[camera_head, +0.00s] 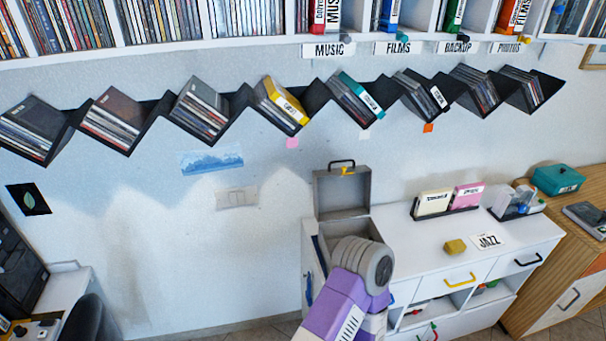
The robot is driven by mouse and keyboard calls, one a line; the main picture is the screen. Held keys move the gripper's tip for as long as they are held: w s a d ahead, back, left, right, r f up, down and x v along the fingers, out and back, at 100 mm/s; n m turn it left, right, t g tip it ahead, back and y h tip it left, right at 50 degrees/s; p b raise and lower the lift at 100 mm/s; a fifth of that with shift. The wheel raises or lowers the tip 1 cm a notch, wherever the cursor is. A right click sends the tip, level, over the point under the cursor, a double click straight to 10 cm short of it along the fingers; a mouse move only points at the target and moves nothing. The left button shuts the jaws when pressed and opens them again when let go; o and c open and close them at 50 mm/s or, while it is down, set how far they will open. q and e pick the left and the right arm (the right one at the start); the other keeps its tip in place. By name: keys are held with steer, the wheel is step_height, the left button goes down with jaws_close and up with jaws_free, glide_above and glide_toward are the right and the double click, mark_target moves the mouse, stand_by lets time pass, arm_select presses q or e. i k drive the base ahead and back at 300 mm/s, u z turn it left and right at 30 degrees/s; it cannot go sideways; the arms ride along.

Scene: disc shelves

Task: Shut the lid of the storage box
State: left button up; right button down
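The grey storage box (361,227) stands at the left end of the white cabinet, against the wall. Its lid (343,191) is open and stands upright at the back, with a dark handle on its top edge and a yellow latch on its inner face. My purple and grey arm comes up from the bottom, right of the middle, and covers much of the box's front and inside. No fingertips show; any gripper on that arm is hidden, so I cannot tell whether it touches the box. My other arm is out of view.
On the white cabinet top (408,252) are a yellow block (455,247), a JAZZ card (489,241), a disc rack (447,200) and a clear bin (516,204). A teal box (558,180) sits farther right. A zigzag disc shelf (237,100) hangs above.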

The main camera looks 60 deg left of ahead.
mark_target(337, 196)
steer(key=k, duration=0.25)
steer(key=u, duration=1)
